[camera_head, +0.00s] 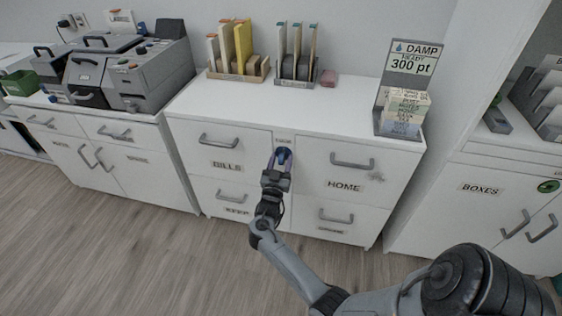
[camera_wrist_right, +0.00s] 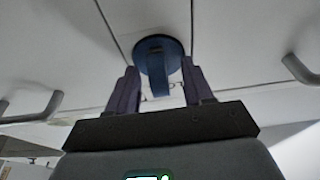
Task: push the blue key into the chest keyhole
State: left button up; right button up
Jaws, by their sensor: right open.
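The white chest (camera_head: 231,140) stands in the middle of the head view, with drawers labelled BILLS and HOME. The blue key (camera_head: 284,153) is at the narrow front panel between those drawers. In the right wrist view the blue key (camera_wrist_right: 157,46) shows as a round disc with a flat bar, against the chest front. My right gripper (camera_head: 280,162) is right in front of the panel. It is open, with one finger on each side of the bar and gaps visible. The keyhole is hidden, so I cannot tell how deep the key sits. My left gripper is not in view.
Drawer handles (camera_head: 352,162) stick out on both sides of the gripper. A grey machine (camera_head: 130,72) sits on the left cabinet. The floor in front is clear.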

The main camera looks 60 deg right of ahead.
aim_at(280, 164)
jog(key=o, duration=0.6)
jog(key=shift+c, duration=0.2)
jog(key=shift+a, duration=0.15)
jog(key=shift+p+v, duration=0.55)
jog(key=shift+v, duration=2.3)
jog(key=shift+s, duration=0.1)
jog(key=shift+f, duration=0.1)
